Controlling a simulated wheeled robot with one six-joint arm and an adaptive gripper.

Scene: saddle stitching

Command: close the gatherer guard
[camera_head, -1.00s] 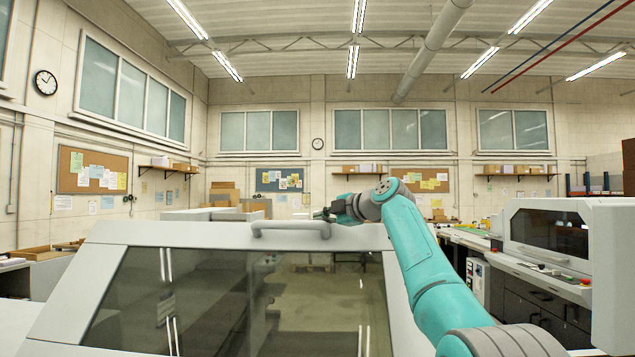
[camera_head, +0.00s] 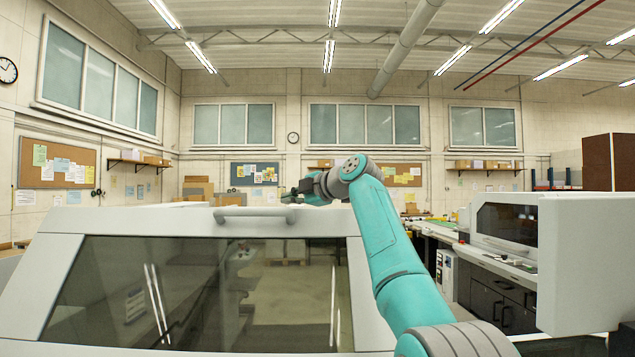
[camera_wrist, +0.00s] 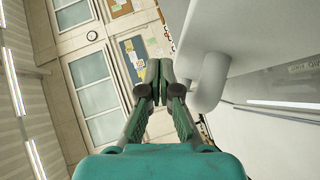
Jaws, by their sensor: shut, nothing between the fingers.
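The gatherer guard (camera_head: 70,222) is a light grey frame around a large dark window, sloping in front of me in the head view. A grey bar handle (camera_head: 254,213) runs along its top edge; in the wrist view the handle (camera_wrist: 211,84) is a thick rounded bar just right of my fingers. My gripper (camera_head: 290,196) is shut and empty, by the right end of the handle and slightly above it in the head view. In the wrist view my gripper's fingertips (camera_wrist: 159,72) meet beside the bar. I cannot tell whether they touch it.
A grey machine housing (camera_head: 590,262) stands close on the right, with a long worktop and dark cabinets (camera_head: 502,308) behind it. Boxes (camera_head: 198,188) stand at the back wall. Open air lies above the guard.

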